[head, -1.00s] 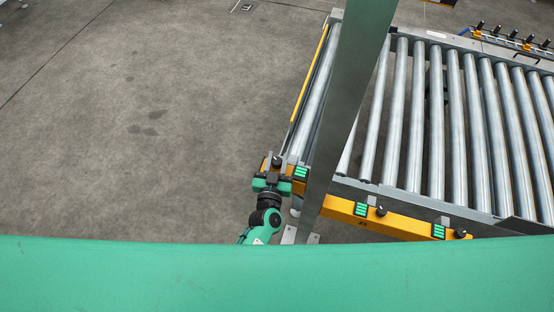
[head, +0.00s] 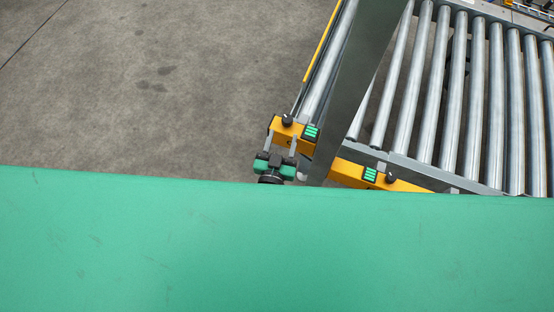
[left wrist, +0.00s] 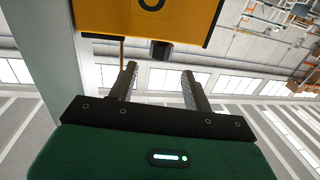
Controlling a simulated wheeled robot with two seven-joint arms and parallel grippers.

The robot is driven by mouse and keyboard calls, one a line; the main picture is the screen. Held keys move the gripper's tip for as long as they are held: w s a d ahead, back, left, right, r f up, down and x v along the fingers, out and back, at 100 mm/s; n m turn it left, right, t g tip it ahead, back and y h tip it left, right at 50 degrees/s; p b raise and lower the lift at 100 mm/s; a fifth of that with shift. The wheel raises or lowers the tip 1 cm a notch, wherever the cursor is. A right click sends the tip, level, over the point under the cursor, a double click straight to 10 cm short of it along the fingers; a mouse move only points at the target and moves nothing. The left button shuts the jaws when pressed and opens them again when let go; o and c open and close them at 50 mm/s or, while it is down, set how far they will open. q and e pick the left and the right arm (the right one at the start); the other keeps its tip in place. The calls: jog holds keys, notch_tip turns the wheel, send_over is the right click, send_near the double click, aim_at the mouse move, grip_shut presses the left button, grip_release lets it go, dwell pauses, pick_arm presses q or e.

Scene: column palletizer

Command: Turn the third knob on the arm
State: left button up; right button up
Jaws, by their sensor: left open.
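A yellow arm (head: 345,171) runs along the front of the roller conveyor. Black knobs stand on it beside green-lit panels. One knob (head: 287,120) is at its left end, and another knob (head: 390,178) is farther right. My left gripper (head: 282,140) is open and empty at the left end, just short of the left knob. In the left wrist view a black knob (left wrist: 160,52) sticks out from the edge of the yellow housing (left wrist: 175,20), just beyond and between the fingertips (left wrist: 159,70). A dark mark on the housing is cut off. My right gripper is not in view.
A grey metal post (head: 350,80) stands close to the right of my left gripper. Conveyor rollers (head: 435,85) fill the right side. Bare concrete floor (head: 140,110) lies open to the left. My green body covers the bottom of the head view.

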pick_arm(q)
jog(key=s+a+b, duration=0.1)
jog(key=s, duration=0.5)
jog(key=shift+b, duration=0.35)
jog(key=shift+s, duration=0.1)
